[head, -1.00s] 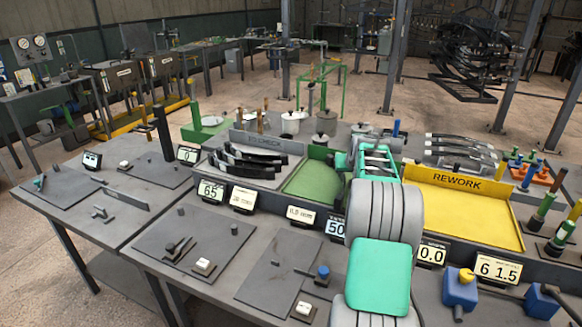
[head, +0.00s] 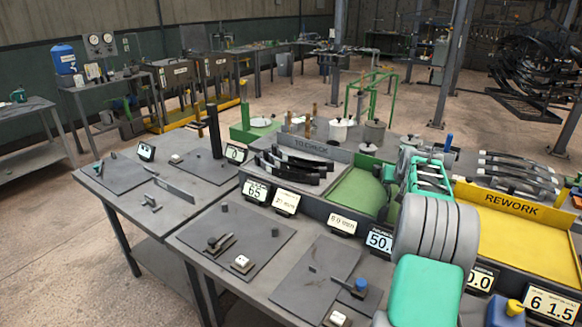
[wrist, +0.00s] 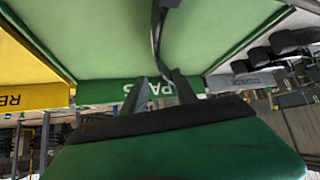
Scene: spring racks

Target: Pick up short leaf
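Several dark curved leaves (head: 288,168) lie side by side in the grey TO CHECK tray (head: 335,155). I cannot tell which is the short one. Their dark ends also show at the upper right of the wrist view (wrist: 285,42). My gripper (wrist: 158,75) is above the green PASS tray (wrist: 100,38), with its two fingers apart. In the head view my arm hides the gripper and the right part of the green tray (head: 358,197).
Small displays (head: 342,223) line the bench front. Pots (head: 374,134) and a green frame (head: 370,85) stand behind the trays. Flat plates (head: 237,243) cover the near left bench.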

